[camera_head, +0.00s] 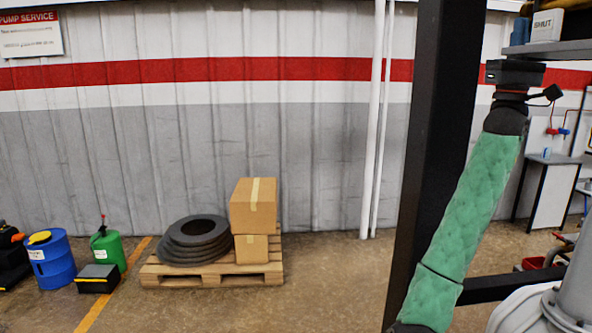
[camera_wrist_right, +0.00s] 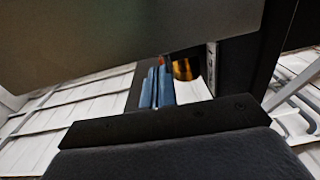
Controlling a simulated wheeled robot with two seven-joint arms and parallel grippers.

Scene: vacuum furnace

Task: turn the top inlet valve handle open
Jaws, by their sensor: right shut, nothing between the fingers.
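My right gripper (camera_head: 515,72) is at the upper right of the head view, at the upper end of the green-sleeved arm. It is shut and empty, beside the dark upright post and just below a shelf. I cannot make out the top inlet valve handle in either view. The right wrist view is mostly filled by dark surfaces close to the lens, with two narrow blue pieces (camera_wrist_right: 157,86) and a copper-coloured round piece (camera_wrist_right: 184,68) in a gap between them; I cannot tell what these belong to. My left gripper is not in view.
A thick black post (camera_head: 436,130) stands just left of my right arm. A shelf (camera_head: 556,49) with a white box (camera_head: 546,26) is close at the upper right. A pallet (camera_head: 213,274) with tyres and cartons stands by the wall. Blue drum (camera_head: 52,261) at left.

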